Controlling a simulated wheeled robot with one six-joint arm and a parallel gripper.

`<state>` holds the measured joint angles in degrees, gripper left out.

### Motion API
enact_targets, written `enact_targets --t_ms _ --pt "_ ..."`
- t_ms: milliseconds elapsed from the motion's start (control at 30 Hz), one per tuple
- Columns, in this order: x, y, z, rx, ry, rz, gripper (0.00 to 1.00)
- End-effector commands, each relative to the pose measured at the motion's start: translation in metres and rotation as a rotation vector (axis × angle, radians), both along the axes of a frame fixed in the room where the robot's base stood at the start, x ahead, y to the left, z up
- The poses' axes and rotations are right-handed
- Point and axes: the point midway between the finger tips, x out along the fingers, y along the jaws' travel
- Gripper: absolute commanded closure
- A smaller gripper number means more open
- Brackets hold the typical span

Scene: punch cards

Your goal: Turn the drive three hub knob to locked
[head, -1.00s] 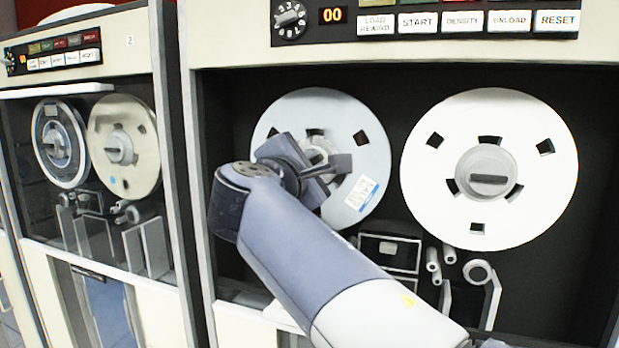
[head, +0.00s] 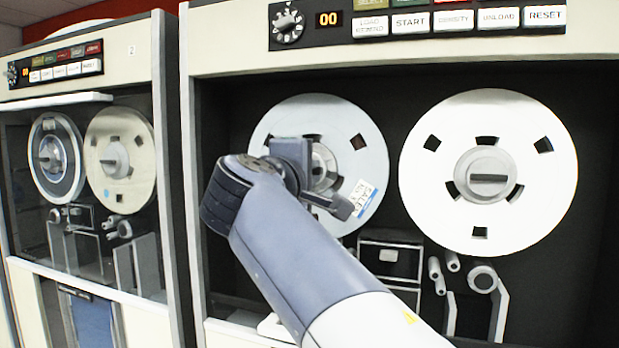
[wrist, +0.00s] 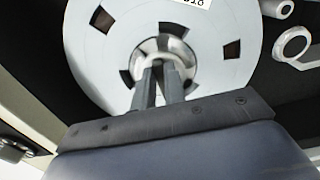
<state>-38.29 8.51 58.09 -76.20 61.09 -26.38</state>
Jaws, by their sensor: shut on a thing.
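The near tape drive (head: 203,200) carries two reels behind its opening. The left reel (head: 285,115) is pale grey-white with a blue-edged label; the right reel (head: 540,190) is white, with a grey hub knob (head: 488,178) lying horizontal. My gripper (head: 312,168) is at the left reel's hub (head: 327,160) and hides most of it in the head view. In the wrist view, my gripper's two fingers (wrist: 160,68) are close together at the centre of the hub (wrist: 178,46), shut on its knob. The knob itself is hidden by the fingers, so its angle cannot be read.
Another drive (head: 100,82), marked 2, stands to the left with two reels. A control panel (head: 420,22) with a dial (head: 287,23) runs above my gripper. Guide rollers (head: 483,279) and a box (head: 390,258) sit below the reels.

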Motion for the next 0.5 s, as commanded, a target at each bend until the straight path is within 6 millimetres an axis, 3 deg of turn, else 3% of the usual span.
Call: enact_targets --t_ms 467,500 --pt "0.0002 0.0000 -0.0009 0.013 -0.003 -0.001 1.00" --pt "0.0002 0.0000 -0.0009 0.012 -0.002 -0.001 0.87"
